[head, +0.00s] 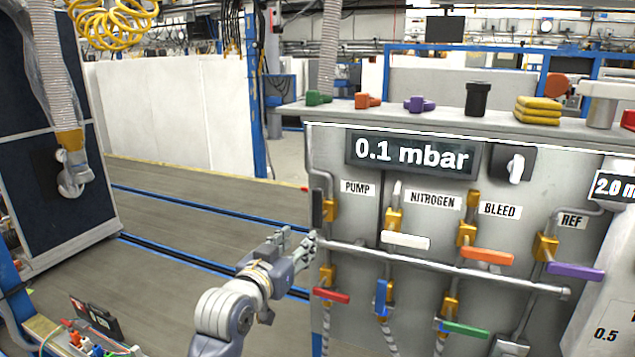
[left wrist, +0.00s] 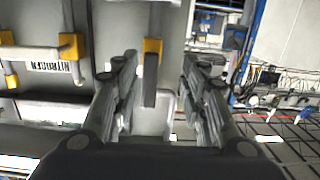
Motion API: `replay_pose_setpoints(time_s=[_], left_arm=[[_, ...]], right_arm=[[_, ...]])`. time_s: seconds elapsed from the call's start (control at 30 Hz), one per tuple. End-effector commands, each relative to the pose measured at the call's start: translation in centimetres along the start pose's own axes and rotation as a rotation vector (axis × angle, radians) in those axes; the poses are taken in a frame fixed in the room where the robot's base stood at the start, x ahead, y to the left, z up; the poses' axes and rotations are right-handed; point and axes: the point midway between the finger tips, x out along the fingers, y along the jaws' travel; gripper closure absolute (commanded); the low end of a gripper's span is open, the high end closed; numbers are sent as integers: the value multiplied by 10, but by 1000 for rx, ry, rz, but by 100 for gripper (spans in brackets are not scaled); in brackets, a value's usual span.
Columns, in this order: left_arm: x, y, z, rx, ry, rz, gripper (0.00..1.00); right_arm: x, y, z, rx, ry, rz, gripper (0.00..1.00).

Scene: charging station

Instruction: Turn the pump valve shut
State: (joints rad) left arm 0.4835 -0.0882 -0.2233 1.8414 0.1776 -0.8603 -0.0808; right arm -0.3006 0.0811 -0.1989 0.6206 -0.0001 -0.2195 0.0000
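The pump valve has a yellow body (head: 330,209) below the PUMP label (head: 357,188), with a dark handle (head: 317,207) standing vertical at the panel's left edge. In the left wrist view the dark handle (left wrist: 150,80) hangs in front of the yellow body (left wrist: 152,46). My left gripper (head: 298,240) is open at the left edge of the panel, just below the handle in the head view. In the left wrist view the handle lies between the spread fingers of my left gripper (left wrist: 160,65), closer to the left finger; a gap shows on its right. My right gripper is not in view.
A horizontal grey rail (head: 450,270) crosses the panel beside my left gripper. Other handles are white (head: 405,240), orange (head: 487,256), purple (head: 575,271), red (head: 331,295), blue (head: 381,298) and green (head: 465,329). The display (head: 412,155) reads 0.1 mbar. Open floor lies left of the panel.

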Motion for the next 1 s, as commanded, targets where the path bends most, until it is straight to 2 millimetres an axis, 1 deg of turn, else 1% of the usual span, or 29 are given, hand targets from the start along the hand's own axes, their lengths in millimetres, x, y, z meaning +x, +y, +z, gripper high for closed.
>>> replay_pose_setpoints(time_s=[0.03,0.1,0.2,0.27,0.37,0.47,0.8,1.0], left_arm=[[-7,4,-30,8,36,8,60],[-14,8,-54,16,67,16,60],[-19,12,-70,21,90,22,60],[-18,12,-73,22,94,24,60],[-10,12,-74,22,93,24,60],[2,13,-76,22,93,24,60],[52,14,-81,22,93,23,60],[74,14,-82,22,94,24,60]], right_arm=[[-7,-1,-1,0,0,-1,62],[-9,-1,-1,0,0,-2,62],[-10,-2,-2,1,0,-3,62],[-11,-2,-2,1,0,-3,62],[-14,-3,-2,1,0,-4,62],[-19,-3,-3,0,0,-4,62],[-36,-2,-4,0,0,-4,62],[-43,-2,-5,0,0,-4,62]])
